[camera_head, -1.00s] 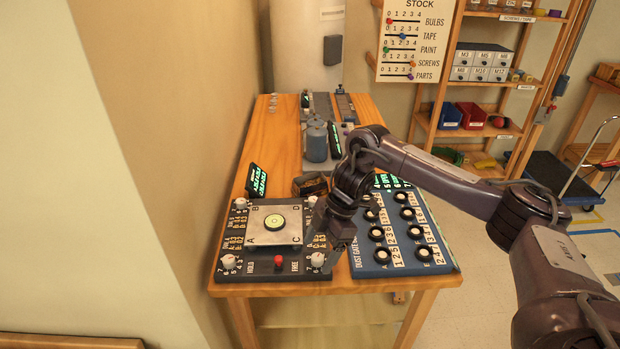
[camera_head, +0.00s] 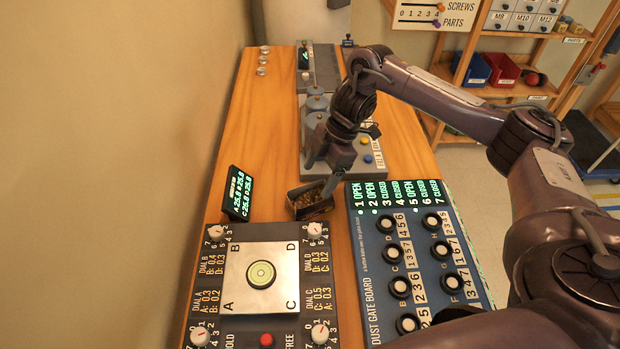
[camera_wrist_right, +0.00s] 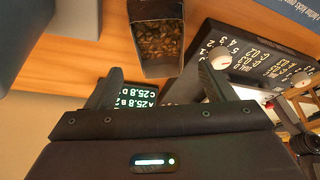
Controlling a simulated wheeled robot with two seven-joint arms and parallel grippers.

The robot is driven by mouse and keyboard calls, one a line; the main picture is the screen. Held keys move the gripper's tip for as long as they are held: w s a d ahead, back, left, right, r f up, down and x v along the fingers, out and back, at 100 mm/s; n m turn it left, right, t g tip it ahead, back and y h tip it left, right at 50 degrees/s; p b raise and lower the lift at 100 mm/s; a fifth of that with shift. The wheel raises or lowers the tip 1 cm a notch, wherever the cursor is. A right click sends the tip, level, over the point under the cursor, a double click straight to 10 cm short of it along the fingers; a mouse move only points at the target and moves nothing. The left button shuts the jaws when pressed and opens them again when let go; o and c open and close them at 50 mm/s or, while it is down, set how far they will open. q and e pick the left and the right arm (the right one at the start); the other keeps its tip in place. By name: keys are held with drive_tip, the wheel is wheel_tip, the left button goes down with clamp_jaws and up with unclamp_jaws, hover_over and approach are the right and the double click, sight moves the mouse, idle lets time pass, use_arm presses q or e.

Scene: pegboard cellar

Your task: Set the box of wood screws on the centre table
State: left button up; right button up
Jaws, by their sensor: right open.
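A small dark open box (camera_head: 312,208) filled with brown screw-like pieces stands on the wooden table (camera_head: 240,140), between the display and the blue board. It also shows in the right wrist view (camera_wrist_right: 158,42), top centre, just beyond my fingertips. My right gripper (camera_head: 322,174) is open and empty, above and just behind the box in the head view. In the right wrist view its two fingers (camera_wrist_right: 160,85) are spread wide, apart from the box. My left gripper is not in view. I cannot tell whether this is the centre table.
A dial panel with a square plate (camera_head: 262,278) and the blue dust gate board (camera_head: 412,265) fill the near table. A small lit display (camera_head: 238,193) stands left of the box. Grey canisters (camera_head: 316,118) stand behind it. Bare wood lies at the table's left side.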

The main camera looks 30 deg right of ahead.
sight(310, 196)
drive_tip(key=x, duration=0.2)
drive_tip(key=shift+a+f+b, duration=0.1)
drive_tip(key=shift+f+b, duration=0.25)
drive_tip(key=shift+f, duration=0.05)
drive_tip(key=shift+d+x, duration=0.2)
drive_tip(key=shift+x, duration=2.2)
drive_tip(key=shift+d+f, duration=0.1)
drive_tip(key=shift+f, duration=0.2)
drive_tip(key=shift+w+r+p, duration=0.1)
drive_tip(key=shift+p, duration=0.2)
drive_tip(key=c, duration=1.2)
drive_tip(key=shift+o, duration=0.2)
